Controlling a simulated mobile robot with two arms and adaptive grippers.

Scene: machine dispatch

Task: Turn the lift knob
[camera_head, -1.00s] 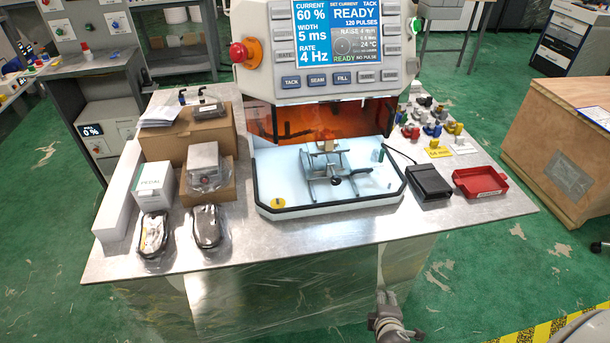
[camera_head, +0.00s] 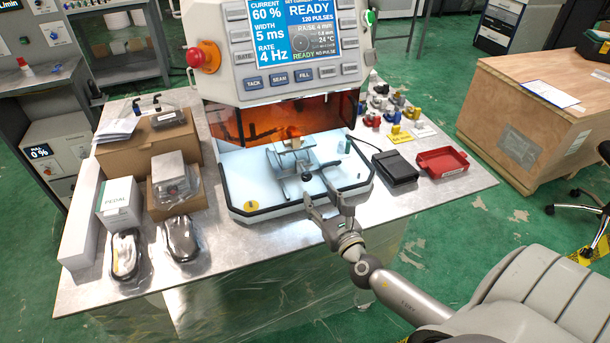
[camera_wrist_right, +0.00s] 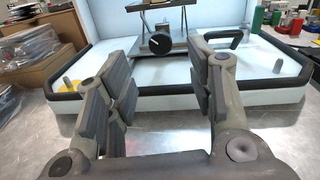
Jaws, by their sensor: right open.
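The lift knob (camera_wrist_right: 160,43) is a round black knob with a small light mark, on the front of a small metal lift table (camera_wrist_right: 150,18) inside the white machine tray. In the head view the knob (camera_head: 306,177) shows just beyond my right gripper (camera_head: 328,203), and the lift (camera_head: 290,157) stands behind it. My right gripper is open and empty at the tray's front edge. In the right wrist view its fingers (camera_wrist_right: 160,88) stand apart on either side of the knob's line, nearer the camera and not touching it. My left gripper is not in view.
The tray's black front rim (camera_wrist_right: 165,88) lies between the fingers and the knob. A black pedal box (camera_head: 395,167) and a red tray (camera_head: 442,162) lie to the right. Bagged items (camera_head: 182,238) and boxes (camera_head: 120,205) stand left. The screen (camera_head: 292,32) hangs above.

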